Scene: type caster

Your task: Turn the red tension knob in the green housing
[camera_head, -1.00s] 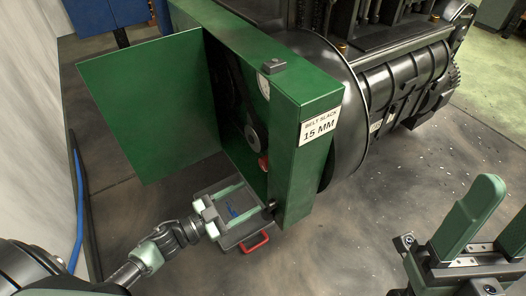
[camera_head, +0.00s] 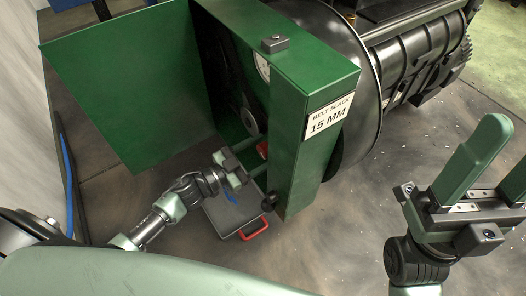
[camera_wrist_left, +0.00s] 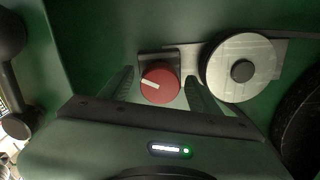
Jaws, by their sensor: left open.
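The red knob (camera_head: 262,149) sits inside the green housing (camera_head: 312,152), partly hidden in the head view. In the left wrist view the knob (camera_wrist_left: 160,86) is a red disc with a white pointer line, on a dark bracket beside a pale pulley (camera_wrist_left: 241,68). My left gripper (camera_head: 256,157) is open and reaches into the housing's open side. Its fingers lie left and right of the knob in the wrist view; no contact can be made out. My right gripper (camera_head: 505,148) is open and empty at the right, away from the housing.
The open green door panel (camera_head: 130,90) stands left of my left gripper. A label (camera_head: 329,117) on the housing reads "BELT SLACK 15 MM". A grey tray with a red handle (camera_head: 255,230) lies on the floor below. The floor between housing and right gripper is clear.

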